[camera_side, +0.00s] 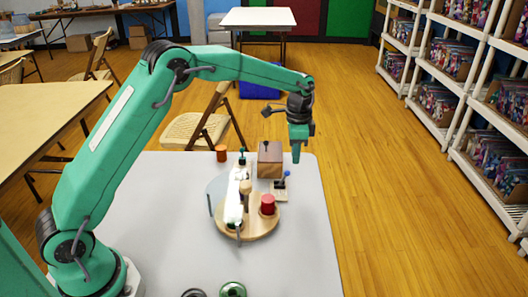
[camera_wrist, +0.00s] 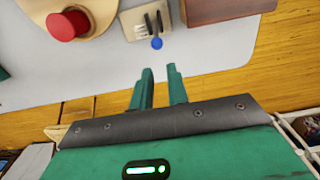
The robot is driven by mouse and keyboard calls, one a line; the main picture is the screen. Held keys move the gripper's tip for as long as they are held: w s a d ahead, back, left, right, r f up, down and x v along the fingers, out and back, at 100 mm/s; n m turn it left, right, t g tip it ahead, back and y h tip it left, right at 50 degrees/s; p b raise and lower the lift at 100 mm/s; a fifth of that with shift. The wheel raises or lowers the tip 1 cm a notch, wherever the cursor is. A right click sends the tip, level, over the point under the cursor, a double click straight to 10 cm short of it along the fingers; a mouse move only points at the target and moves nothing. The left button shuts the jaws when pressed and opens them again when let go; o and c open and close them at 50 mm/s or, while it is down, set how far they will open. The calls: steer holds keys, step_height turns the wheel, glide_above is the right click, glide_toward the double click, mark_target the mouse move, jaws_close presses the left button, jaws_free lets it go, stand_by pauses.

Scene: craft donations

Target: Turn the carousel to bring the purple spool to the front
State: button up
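The round wooden carousel (camera_side: 258,228) stands on the grey table, with a red spool (camera_side: 268,204) at its right side. The red spool (camera_wrist: 68,25) and part of the carousel's edge (camera_wrist: 104,12) show at the upper left of the wrist view. A pale upright peg (camera_side: 246,187) and glaring white surfaces stand near the carousel's middle, and a bluish panel covers its left part. I cannot make out a purple spool; that part is hidden. My gripper (camera_side: 296,157) is raised beyond the carousel, at the table's far right. Its fingers (camera_wrist: 160,72) are apart with nothing between them.
A brown wooden box (camera_side: 270,160) stands behind the carousel. A small beige block (camera_side: 280,194) with dark levers and a blue ball (camera_wrist: 157,43) is beside it. An orange cylinder (camera_side: 221,153) stands at the back. The table's right side is clear.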

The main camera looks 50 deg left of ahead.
steer(key=o, duration=0.8)
steer(key=shift+s+r, duration=0.15)
step_height(320, 180, up, 7)
steer(key=m, duration=0.9)
glide_above(245, 183)
steer(key=shift+d, duration=0.1)
steer(key=shift+f, duration=3.9)
steer(key=shift+c, duration=0.3)
jaws_close()
